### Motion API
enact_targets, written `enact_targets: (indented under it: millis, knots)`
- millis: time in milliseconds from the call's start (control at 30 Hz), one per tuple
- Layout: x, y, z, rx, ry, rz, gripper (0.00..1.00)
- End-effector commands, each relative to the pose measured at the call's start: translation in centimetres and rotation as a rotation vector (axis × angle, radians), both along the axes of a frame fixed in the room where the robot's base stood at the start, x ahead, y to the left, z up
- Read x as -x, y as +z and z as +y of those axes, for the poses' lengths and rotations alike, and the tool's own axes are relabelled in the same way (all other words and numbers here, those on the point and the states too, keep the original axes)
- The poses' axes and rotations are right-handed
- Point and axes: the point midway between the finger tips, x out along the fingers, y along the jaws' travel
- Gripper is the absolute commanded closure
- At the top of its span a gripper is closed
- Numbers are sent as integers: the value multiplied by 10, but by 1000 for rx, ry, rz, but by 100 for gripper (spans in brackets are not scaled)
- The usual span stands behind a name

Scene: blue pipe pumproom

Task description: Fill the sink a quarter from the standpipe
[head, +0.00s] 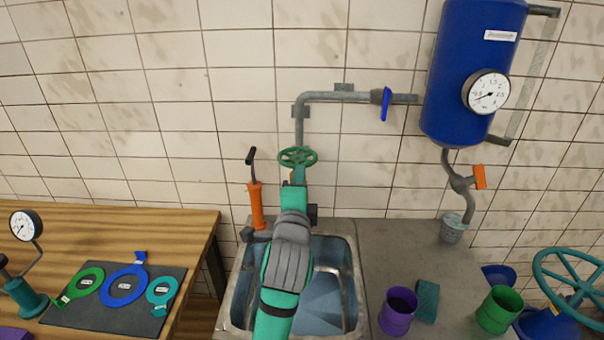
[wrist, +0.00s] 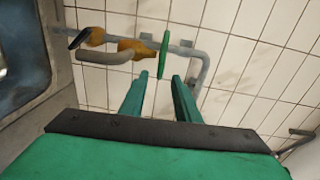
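The green handwheel (head: 298,156) sits on the grey standpipe (head: 299,125), which rises on the tiled wall and bends right. My gripper (head: 298,174) reaches up over the sink, just below the wheel. In the wrist view its two green fingers (wrist: 161,75) are apart, with the wheel (wrist: 164,55) edge-on and its near rim in line with the gap. I cannot tell whether they touch it. The steel sink (head: 352,285) is below, partly hidden by my arm. Its inside looks bluish; I cannot make out a water level.
An orange hand pump (head: 256,205) stands left of the wheel. A blue lever (head: 386,104) is on the pipe towards a blue tank (head: 470,70) with a gauge.

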Motion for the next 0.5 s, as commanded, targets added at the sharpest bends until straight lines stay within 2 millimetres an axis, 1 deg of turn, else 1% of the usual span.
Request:
enact_targets:
  millis: [33, 100, 200, 400, 500]
  knots:
    - [7, 1, 0, 1, 0, -2, 71]
    - [14, 1, 0, 0, -1, -2, 71]
    - [21, 1, 1, 0, 0, -1, 71]
    - [24, 2, 9, 0, 11, -1, 71]
    - [24, 2, 8, 0, 10, -1, 71]
